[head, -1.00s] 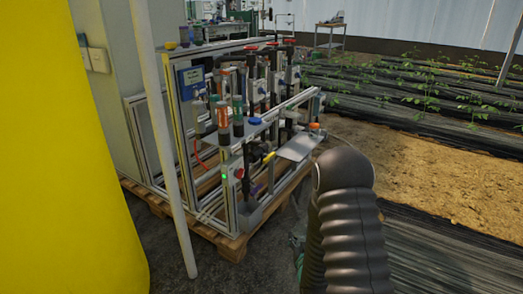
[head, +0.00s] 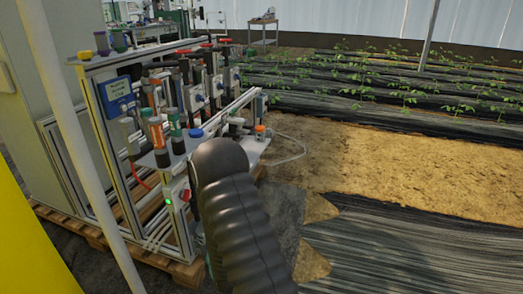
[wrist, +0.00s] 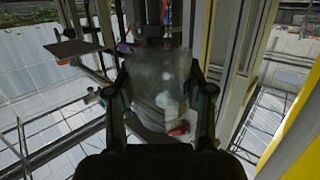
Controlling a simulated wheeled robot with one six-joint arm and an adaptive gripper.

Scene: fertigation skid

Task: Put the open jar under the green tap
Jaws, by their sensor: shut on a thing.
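In the wrist view a clear, cloudy jar (wrist: 162,88) stands between the two fingers of my gripper (wrist: 160,103), which is shut on it. Its mouth and contents cannot be made out clearly. In the head view my black arm covers the gripper and the jar. The fertigation skid (head: 104,150) stands left of the arm, with several valves and pipes. I cannot pick out the green tap for sure; part of the skid's front is behind my arm.
Bottles with orange (head: 157,133) and green (head: 176,131) bands stand at the skid's front. A pale post (head: 72,130) rises before the skid, and a yellow surface (head: 22,235) is at lower left. Bare soil (head: 400,170) lies open to the right.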

